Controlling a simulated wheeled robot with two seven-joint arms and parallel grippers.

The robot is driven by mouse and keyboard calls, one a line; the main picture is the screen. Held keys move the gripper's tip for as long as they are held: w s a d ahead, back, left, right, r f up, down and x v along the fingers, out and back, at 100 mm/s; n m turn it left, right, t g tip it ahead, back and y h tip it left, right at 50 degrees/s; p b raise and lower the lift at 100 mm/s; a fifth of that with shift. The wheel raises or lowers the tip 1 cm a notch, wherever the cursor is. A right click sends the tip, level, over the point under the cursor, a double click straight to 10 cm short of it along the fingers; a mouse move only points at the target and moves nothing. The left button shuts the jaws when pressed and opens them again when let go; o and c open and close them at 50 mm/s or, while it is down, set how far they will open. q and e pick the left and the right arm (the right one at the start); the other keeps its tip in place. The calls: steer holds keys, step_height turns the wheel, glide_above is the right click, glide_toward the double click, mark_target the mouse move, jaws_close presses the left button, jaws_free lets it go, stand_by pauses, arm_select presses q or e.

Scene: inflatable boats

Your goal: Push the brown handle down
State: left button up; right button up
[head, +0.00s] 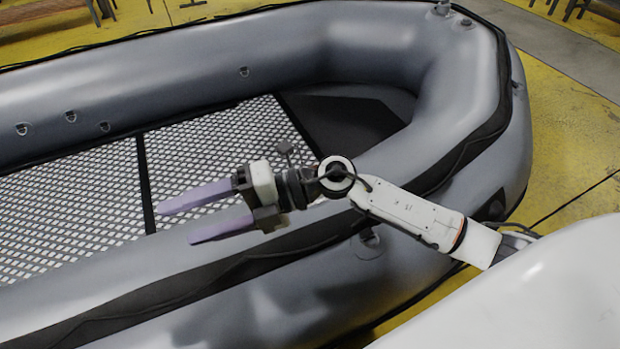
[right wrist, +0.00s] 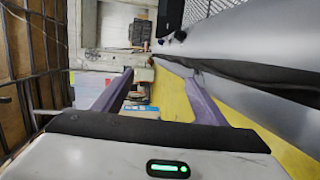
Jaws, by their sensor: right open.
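I cannot make out a brown handle in either view. My right gripper (head: 176,223) has two long purple fingers and is open, with nothing between them. In the head view it points left over the near tube of the grey inflatable boat (head: 400,45). In the right wrist view the fingers of my right gripper (right wrist: 158,75) stand apart, with the side of the boat (right wrist: 235,60) to their right. My left gripper is in neither view.
The boat has a patterned metal floor (head: 75,205). Yellow floor (head: 575,150) is clear at the right. In the right wrist view, a wooden rack (right wrist: 35,60) stands at left, a pale bench-like structure (right wrist: 110,60) beyond the fingers, and a blue box (right wrist: 140,111) below it.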

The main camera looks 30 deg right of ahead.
steer(key=w+d+f+n+g+h+b, duration=0.1)
steer(key=w+d+f+n+h+b, duration=0.3)
steer(key=d+f+h, duration=0.4)
steer(key=w+d+m+t+h+b, duration=0.1)
steer(key=w+d+h, duration=0.3)
steer(key=d, duration=0.7)
steer(key=w+d+m+t+h+b, duration=0.1)
steer(key=w+d+h, duration=0.3)
steer(key=d, duration=0.7)
steer(key=x, duration=0.3)
steer(key=b+x, duration=0.1)
steer(key=x, duration=0.2)
steer(key=b+x, duration=0.1)
steer(key=x, duration=0.2)
steer(key=shift+a, duration=0.35)
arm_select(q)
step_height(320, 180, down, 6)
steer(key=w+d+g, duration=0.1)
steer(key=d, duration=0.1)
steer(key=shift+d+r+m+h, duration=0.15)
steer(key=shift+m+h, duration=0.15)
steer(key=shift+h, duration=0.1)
